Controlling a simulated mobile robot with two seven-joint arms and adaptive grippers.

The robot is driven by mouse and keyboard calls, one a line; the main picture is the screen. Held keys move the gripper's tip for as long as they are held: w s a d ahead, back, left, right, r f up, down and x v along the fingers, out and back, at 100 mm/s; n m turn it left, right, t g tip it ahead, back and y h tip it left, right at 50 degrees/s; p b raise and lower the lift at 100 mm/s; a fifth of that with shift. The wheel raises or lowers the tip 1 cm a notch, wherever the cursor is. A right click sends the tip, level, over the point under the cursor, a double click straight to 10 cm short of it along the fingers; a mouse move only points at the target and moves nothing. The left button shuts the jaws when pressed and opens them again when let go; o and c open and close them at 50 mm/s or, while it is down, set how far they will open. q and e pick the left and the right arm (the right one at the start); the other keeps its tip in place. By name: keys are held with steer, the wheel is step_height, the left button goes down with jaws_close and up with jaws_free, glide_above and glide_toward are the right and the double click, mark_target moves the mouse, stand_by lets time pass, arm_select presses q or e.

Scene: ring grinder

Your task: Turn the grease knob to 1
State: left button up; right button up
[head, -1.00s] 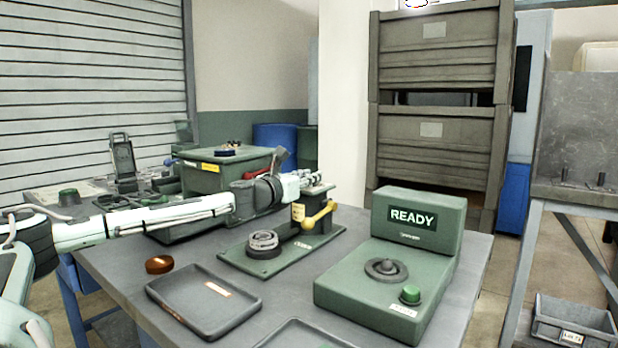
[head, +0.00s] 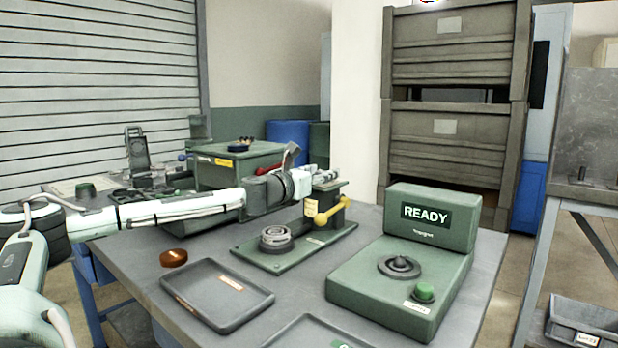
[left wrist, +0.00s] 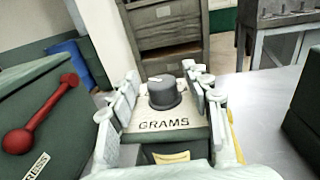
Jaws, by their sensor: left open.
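The grease knob (left wrist: 163,93) is a dark grey round knob with a pale mark on its top. It stands on a light plate (left wrist: 172,124) lettered GRAMS in the left wrist view. My left gripper (left wrist: 161,74) is open, with its fingers on either side of the knob; I cannot tell whether they touch it. In the head view my left gripper (head: 328,178) is above the dark green post with the yellow lever (head: 332,210), and the knob cannot be made out there. The dial numbers are not readable. My right gripper is not in view.
A green box (head: 237,166) stands behind my left arm; its red lever (left wrist: 45,112) is close at the left in the wrist view. A green READY unit (head: 405,290) is at the right of the table. A dark tray (head: 216,296) lies in front.

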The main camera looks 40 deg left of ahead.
arm_select(q)
steer(key=s+d, duration=0.2)
steer(key=s, duration=0.9)
steer(key=shift+s+d, duration=0.15)
